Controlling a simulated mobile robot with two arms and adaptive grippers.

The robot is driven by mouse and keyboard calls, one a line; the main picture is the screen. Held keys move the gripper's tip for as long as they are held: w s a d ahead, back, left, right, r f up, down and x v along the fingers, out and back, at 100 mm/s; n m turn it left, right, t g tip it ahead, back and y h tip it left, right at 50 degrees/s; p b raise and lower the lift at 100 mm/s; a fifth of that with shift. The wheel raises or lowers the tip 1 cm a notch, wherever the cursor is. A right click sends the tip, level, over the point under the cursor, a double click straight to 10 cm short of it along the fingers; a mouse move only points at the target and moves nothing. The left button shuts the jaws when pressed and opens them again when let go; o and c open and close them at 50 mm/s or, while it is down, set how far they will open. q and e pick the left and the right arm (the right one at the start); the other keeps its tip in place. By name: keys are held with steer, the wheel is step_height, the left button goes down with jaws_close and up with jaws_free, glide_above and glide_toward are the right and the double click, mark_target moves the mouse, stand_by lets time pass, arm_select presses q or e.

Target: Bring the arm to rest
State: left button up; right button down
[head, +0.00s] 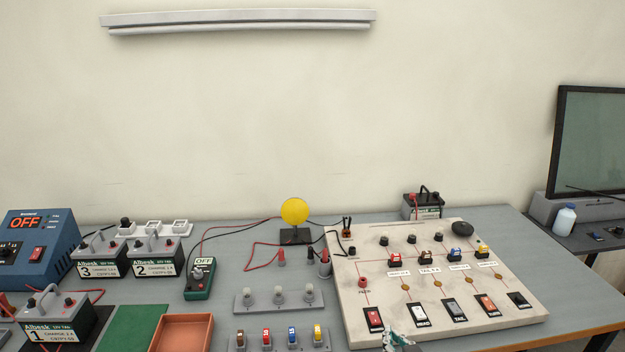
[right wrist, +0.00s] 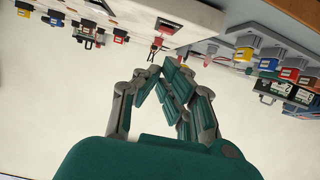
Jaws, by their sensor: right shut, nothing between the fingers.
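My right gripper (head: 398,340) shows only as a small teal and grey tip at the bottom edge of the head view. It is in front of the lower edge of the pale switch board (head: 445,262). In the right wrist view my right gripper (right wrist: 163,72) has its grey and teal fingers closed together, with nothing held between them. The board's edge and a red switch (right wrist: 172,33) show beyond the fingertips there. The rest of my right arm is hidden from the head view. My left gripper is in neither view.
The grey bench (head: 250,225) carries a blue power supply (head: 40,245), several batteries, a green meter (head: 199,279), a yellow disc on a stand (head: 295,211) and rows of terminals and fuses. An orange tray (head: 207,318) lies at the front. Wires cross the middle.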

steer(key=s+f+g, duration=0.2)
steer(key=s+g, duration=0.1)
steer(key=s, duration=0.7)
steer(key=s+f+n+g, duration=0.15)
steer(key=s+g, duration=0.25)
steer(key=s, duration=0.6)
steer(key=s+f+g, duration=0.3)
steer(key=s, duration=0.7)
step_height(320, 180, down, 28)
steer(key=s+f+g+b, duration=0.1)
steer(key=s+g, duration=0.1)
steer(key=s+d+f+g, duration=0.1)
steer(key=s+d+f, duration=0.1)
steer(key=s+f, duration=1.3)
steer(key=shift+s+d+f+b, duration=0.15)
steer(key=shift+s+d+b, duration=0.1)
steer(key=shift+s+b, duration=0.2)
